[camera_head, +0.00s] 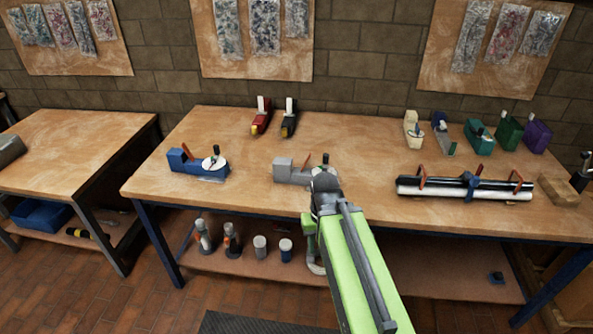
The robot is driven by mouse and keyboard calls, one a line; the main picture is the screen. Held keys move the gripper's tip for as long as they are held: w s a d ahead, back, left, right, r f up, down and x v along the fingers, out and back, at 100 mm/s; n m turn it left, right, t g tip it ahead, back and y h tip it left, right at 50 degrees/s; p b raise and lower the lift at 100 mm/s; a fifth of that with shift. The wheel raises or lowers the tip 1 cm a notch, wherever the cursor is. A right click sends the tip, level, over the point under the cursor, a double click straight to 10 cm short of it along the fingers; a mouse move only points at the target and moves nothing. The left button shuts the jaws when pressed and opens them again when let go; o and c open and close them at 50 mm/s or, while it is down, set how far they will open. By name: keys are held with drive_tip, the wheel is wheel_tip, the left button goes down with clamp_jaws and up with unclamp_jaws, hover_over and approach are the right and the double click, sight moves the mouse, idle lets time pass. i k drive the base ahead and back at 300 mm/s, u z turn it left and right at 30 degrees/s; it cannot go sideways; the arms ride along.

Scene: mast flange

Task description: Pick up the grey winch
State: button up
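The grey winch (284,171) sits on the wooden workbench (240,145), near the middle of its front part. My gripper (325,181) is at the front of the bench, overlapping the winch's right side in this view. I cannot tell whether it touches the winch. Its fingers are not clear enough to show whether they are open or shut.
A blue winch (185,163) stands to the left. Red (262,118) and black (289,120) tools stand behind. A black-and-white clamped bar (465,188) lies to the right, with several coloured tools behind it. Bottles and cans fill the lower shelf's left part. Bare bench lies between.

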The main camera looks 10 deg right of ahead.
sight(284, 172)
drive_tip(key=u, duration=0.8)
drive_tip(key=i, duration=1.3)
drive_tip(key=u, duration=0.95)
